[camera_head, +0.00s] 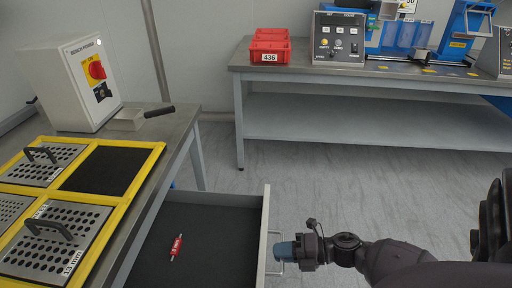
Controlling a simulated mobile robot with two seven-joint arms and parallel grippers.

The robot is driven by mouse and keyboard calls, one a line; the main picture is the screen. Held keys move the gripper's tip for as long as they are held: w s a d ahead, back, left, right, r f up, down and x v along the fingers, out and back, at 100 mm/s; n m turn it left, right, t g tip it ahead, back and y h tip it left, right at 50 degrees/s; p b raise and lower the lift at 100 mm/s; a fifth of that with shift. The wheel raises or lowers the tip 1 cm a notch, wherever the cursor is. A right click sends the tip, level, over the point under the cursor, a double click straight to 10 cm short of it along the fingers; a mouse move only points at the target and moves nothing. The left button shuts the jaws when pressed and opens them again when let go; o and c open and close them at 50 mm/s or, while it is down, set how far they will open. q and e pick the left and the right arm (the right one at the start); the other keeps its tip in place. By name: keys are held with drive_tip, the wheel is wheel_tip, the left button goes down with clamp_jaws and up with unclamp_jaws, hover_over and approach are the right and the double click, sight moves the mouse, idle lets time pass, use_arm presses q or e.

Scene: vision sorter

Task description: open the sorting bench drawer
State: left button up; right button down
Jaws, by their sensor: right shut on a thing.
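The sorting bench (183,119) runs down the left of the head view. Its drawer (266,222) stands pulled out to the right, with a dark floor and a light front panel. A small red and white tool (176,247) lies inside it. My right gripper (281,252) is shut on the drawer's handle (272,268) at the outer face of the front panel. The gripper hides part of the handle. My left gripper is not in view.
On the bench are yellow-framed trays (154,153) with perforated plates, a control box (72,88) with a red knob, and a dark-handled tool (158,111). A second bench (240,70) with red bins (270,50) stands at the back. Grey floor lies clear between.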

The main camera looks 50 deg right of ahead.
drive_tip(key=shift+f+v, duration=0.2)
drive_tip(key=shift+v, duration=0.9)
drive_tip(key=shift+f+v, duration=0.25)
drive_tip(key=shift+v, duration=0.9)
drive_tip(key=c, duration=1.2)
unclamp_jaws()
use_arm(q)
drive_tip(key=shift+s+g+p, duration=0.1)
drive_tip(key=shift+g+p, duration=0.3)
drive_tip(key=shift+p, duration=0.55)
use_arm(e)
drive_tip(key=v, duration=1.1)
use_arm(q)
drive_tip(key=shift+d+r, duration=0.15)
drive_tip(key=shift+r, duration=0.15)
